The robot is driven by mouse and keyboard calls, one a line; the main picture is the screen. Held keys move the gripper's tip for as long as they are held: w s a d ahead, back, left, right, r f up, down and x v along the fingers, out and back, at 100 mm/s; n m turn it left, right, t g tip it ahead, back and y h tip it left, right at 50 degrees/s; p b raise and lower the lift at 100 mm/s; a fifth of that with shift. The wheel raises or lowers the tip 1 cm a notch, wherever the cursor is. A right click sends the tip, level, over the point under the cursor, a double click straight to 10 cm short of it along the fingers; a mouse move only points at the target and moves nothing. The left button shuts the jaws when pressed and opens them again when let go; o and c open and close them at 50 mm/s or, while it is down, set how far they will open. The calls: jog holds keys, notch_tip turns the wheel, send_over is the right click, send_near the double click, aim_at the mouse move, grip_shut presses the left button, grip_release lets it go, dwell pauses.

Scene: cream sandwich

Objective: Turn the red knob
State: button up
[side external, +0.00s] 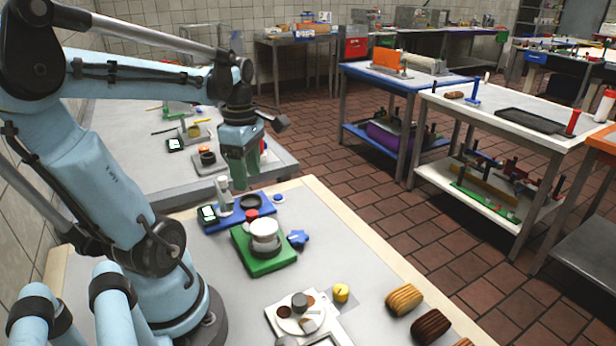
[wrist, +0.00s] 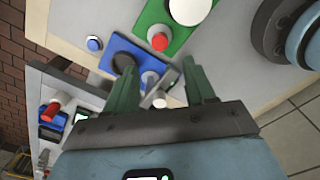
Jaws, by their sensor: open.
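A small red knob (side external: 252,214) stands at the back edge of a green base (side external: 266,266), behind a white round-topped part (side external: 264,226). The red knob also shows in the wrist view (wrist: 158,41), on the green base and beyond my fingertips. My gripper (side external: 239,178) is in the air over the blue base (side external: 214,222), behind the red knob and apart from it. In the wrist view my gripper (wrist: 162,78) has its two green fingers spread, with nothing held between them. Another red cylinder (wrist: 53,111) shows on the neighbouring table in the wrist view.
A blue button (side external: 277,197) and a blue star-shaped knob (side external: 297,239) lie close by. A yellow knob (side external: 341,292) and ridged cookies (side external: 404,299) are nearer the front.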

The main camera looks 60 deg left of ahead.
aim_at(252, 213)
jog(key=shift+f, duration=4.8)
grip_shut()
jog(key=shift+m, duration=3)
grip_release()
